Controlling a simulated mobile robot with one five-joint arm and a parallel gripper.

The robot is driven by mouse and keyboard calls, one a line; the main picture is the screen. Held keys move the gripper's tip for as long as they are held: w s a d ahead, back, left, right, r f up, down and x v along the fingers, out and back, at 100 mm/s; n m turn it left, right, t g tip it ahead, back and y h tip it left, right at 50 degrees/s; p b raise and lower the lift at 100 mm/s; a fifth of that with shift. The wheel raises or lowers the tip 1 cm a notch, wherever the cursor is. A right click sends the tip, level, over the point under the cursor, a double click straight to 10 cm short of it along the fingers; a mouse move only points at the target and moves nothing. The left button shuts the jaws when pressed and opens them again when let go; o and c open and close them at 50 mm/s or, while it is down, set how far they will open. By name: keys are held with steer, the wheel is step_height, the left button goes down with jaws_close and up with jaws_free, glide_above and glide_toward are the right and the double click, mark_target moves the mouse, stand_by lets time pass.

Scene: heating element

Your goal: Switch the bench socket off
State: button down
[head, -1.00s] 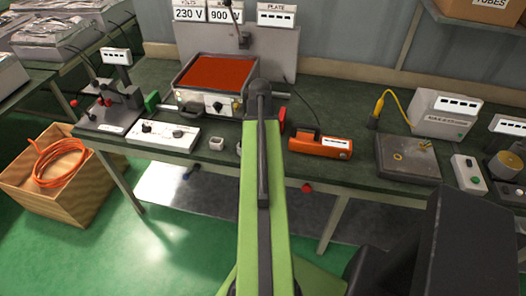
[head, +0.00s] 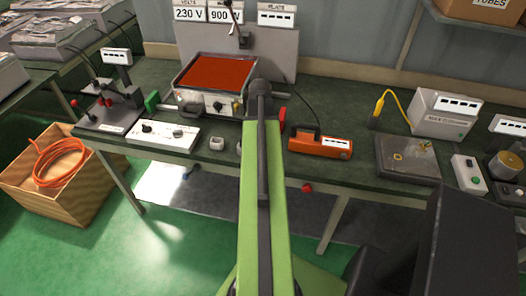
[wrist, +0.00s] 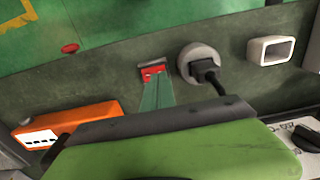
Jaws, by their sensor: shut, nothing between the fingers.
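A round grey socket (wrist: 200,62) with a black plug in it sits on the bench in the wrist view. In the head view it shows only in part (head: 239,147), beside my green arm. A small red switch (wrist: 152,69) lies left of the socket in the wrist view. My gripper (wrist: 155,77) shows there as two narrow green fingers, shut together and empty. Their tips are over or against the red switch; I cannot tell whether they touch it. My arm hides the gripper and the switch in the head view.
A pale square fitting (wrist: 270,50) is right of the socket in the wrist view. An orange tool (head: 320,144) lies right of my arm. A red-topped hotplate (head: 215,76) stands behind. A white control box (head: 162,134) is at left.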

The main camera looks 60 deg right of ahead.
steer(key=shift+f+b, duration=1.05)
steer(key=shift+f, duration=0.05)
stand_by(0.3)
step_height(320, 180, up, 7)
steer(key=p, duration=0.7)
stand_by(0.4)
steer(key=w+a+n, duration=0.5)
steer(key=w+a, duration=1.3)
steer(key=a, duration=0.2)
steer(key=w+a+n, duration=0.2)
steer(key=a+n, duration=0.2)
steer(key=a, duration=1.1)
steer(key=w+a+n, duration=0.1)
steer(key=a+n, duration=0.4)
steer(key=a, duration=1)
steer(key=shift+w+n, duration=0.3)
steer(key=shift+w, duration=0.1)
